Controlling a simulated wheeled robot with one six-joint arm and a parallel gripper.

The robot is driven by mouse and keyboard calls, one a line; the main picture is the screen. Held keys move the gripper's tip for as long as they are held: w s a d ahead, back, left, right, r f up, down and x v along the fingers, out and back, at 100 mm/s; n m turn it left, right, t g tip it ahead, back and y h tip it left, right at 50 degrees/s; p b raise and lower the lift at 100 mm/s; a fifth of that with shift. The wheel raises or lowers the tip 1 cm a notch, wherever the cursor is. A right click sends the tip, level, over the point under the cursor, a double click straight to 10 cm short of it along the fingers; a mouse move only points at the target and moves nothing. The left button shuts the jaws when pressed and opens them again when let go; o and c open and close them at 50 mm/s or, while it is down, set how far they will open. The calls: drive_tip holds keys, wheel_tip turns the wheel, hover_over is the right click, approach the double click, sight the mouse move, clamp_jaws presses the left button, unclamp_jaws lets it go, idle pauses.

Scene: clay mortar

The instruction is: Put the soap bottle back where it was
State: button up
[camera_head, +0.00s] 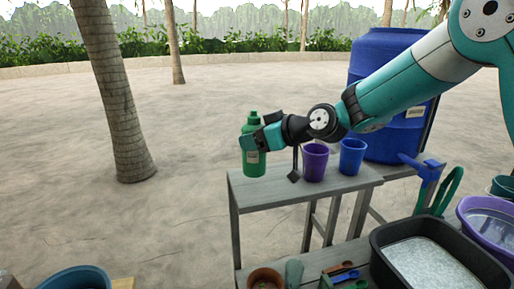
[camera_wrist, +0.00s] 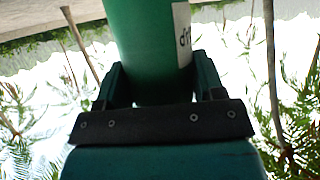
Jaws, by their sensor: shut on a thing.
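The green soap bottle (camera_head: 253,162) is upright at the left end of the small grey table (camera_head: 300,192). In the head view its base appears at or just above the tabletop; I cannot tell whether it touches. My gripper (camera_head: 258,140) reaches in from the right and is shut around the bottle's upper body. In the wrist view the bottle (camera_wrist: 150,45) fills the space between the two fingers of my gripper (camera_wrist: 152,85), with part of a white label showing. Its cap is out of the wrist view.
A purple cup (camera_head: 315,164) and a blue cup (camera_head: 352,157) stand right of the bottle on the same table. A large blue barrel (camera_head: 378,75) is behind. A black tub (camera_head: 385,245), a purple basin (camera_head: 485,225) and a small brown pot (camera_head: 265,279) are in front.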

sight(257, 155)
wheel_tip(257, 155, down, 4)
drive_tip(key=shift+r+p, duration=0.1)
drive_tip(key=shift+p, duration=0.55)
drive_tip(key=shift+f, duration=0.25)
drive_tip(key=shift+f, duration=0.15)
drive_tip(key=o, duration=1.4)
drive_tip(key=shift+c, duration=0.2)
